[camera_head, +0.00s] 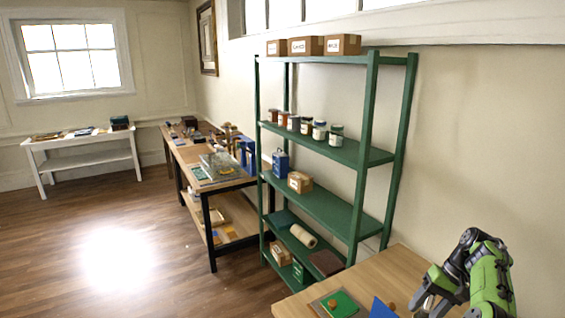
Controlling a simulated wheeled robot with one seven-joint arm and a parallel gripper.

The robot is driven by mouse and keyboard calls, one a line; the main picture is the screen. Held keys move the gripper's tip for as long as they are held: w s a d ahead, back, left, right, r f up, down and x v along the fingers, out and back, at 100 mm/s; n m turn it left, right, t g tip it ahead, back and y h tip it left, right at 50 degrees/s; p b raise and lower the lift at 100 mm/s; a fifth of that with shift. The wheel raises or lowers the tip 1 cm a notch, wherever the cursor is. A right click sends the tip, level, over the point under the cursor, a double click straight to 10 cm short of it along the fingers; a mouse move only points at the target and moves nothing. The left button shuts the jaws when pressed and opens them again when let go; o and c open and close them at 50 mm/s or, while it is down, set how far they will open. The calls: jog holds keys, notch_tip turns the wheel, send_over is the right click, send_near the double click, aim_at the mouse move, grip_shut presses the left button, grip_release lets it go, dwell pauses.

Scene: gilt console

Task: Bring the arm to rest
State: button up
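My arm, green and black, stands bent at the lower right, over a wooden table (376,271). My gripper (428,303) hangs at the arm's near end, low over the table by the bottom edge of the picture. Its fingertips are small and partly cut off, so I cannot tell whether it is open or shut, or whether it touches anything. No held object can be made out.
A green shelf (333,209) with tins and boxes stands behind. A workbench (233,184) and white table (84,160) stand farther back; the left floor is clear.

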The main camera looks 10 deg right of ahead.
jog(key=w+a+r+n+h, duration=0.1)
jog(key=a+r+n+h, duration=0.2)
jog(key=a+r, duration=1)
jog(key=s+a+r+t+h, duration=0.15)
jog(key=s+a+r, duration=0.35)
jog(key=s+a, duration=0.5)
jog(key=s+a+f+n+t, duration=0.1)
jog(key=s+a+f+t, duration=0.1)
jog(key=s+a, duration=0.2)
jog(key=s+a+f+n+t, duration=0.1)
jog(key=s+a, duration=0.3)
jog(key=s, duration=0.7)
jog(key=shift+s+f+t+h+b, duration=0.15)
jog(key=shift+f+t+h+b, duration=0.2)
jog(key=shift+f, duration=0.25)
jog(key=shift+a, duration=0.1)
jog(key=shift+s, duration=0.1)
